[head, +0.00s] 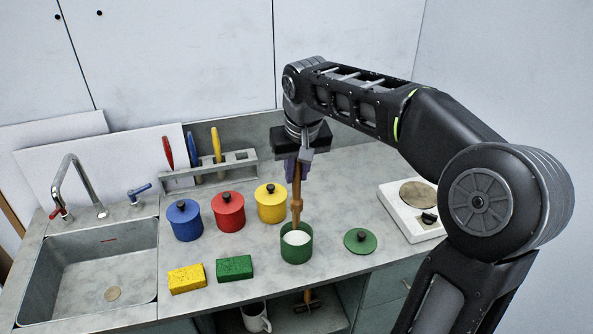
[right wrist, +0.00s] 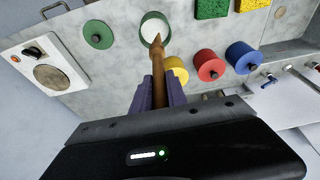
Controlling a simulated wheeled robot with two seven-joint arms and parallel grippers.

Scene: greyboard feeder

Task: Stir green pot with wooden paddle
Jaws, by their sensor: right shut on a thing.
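The green pot (head: 296,248) stands open on the counter with white contents inside; it also shows at the top of the right wrist view (right wrist: 146,27). The wooden paddle (head: 296,205) hangs upright over it, its lower end at the pot's opening. I cannot tell whether the tip touches the contents. My right gripper (head: 297,165) is shut on the paddle's upper part, above the pot. In the right wrist view the paddle (right wrist: 158,65) runs out between the purple fingers toward the pot. The green lid (head: 361,240) lies on the counter right of the pot. My left gripper is not in view.
Lidded blue (head: 186,221), red (head: 229,212) and yellow (head: 271,204) pots stand left of the green pot. A yellow sponge (head: 187,279) and a green sponge (head: 234,268) lie in front. A hot plate (head: 397,217) stands right, a utensil rack (head: 215,172) behind, a sink (head: 100,270) far left.

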